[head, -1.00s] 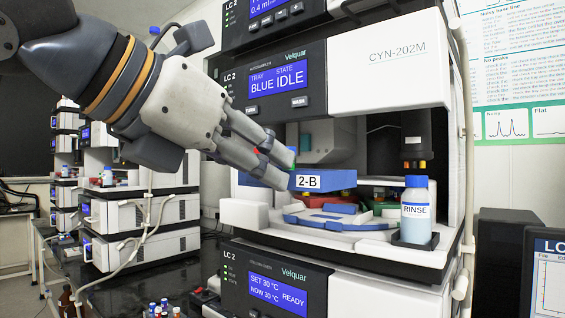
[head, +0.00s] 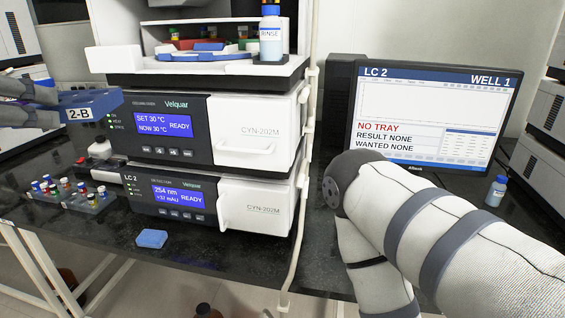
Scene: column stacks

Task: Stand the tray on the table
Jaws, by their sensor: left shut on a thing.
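The blue tray (head: 98,101), labelled 2-B, is at the left of the head view, in the air in front of the instrument stack and above the black table (head: 330,205). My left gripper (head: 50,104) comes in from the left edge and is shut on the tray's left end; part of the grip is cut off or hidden. The tray looks about level and clear of the table. My right arm (head: 440,225) crosses the lower right; its gripper is out of the picture.
Vial racks (head: 75,194) stand on the table at left. A small blue block (head: 152,238) lies in front of the detector (head: 180,197). The RINSE bottle (head: 270,38) stands on the sampler ledge. A monitor (head: 432,115) reads NO TRAY.

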